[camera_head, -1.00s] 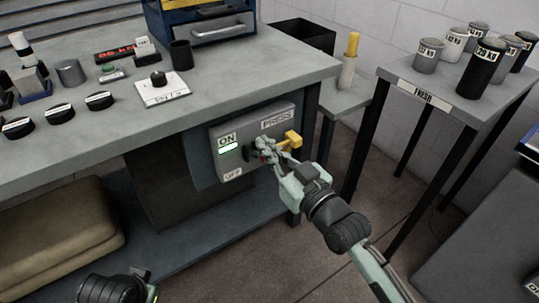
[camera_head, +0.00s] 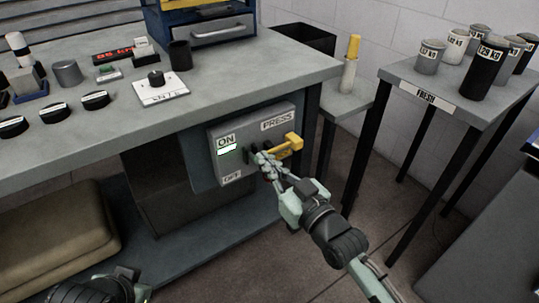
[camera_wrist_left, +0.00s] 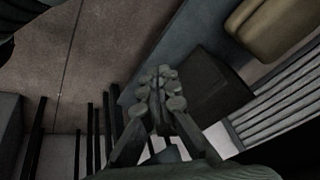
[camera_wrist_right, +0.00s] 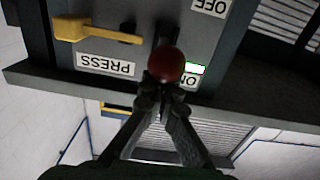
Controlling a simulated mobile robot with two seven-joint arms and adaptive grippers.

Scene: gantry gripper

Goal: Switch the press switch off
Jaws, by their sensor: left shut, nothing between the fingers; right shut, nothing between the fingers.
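The press switch (camera_head: 228,165) is a grey box on the bench front with PRESS, ON and OFF labels. Its lamp (camera_head: 227,149) beside ON is lit pale green. In the right wrist view, which shows it inverted, a red ball knob (camera_wrist_right: 166,64) sits close to the ON label. My right gripper (camera_head: 257,157) is shut and empty in front of the box. Its fingertips (camera_wrist_right: 160,92) overlap the knob's lower edge; contact is unclear. The gripper hides the knob in the head view. My left gripper (camera_wrist_left: 160,90) is shut and empty, away from the switch.
A yellow handle (camera_head: 291,143) sticks out of the box just right of my right gripper. The bench top (camera_head: 215,95) overhangs the box. A side table (camera_head: 450,90) with several canisters stands right. A tan case (camera_head: 60,225) lies on the lower shelf. Open floor lies in front.

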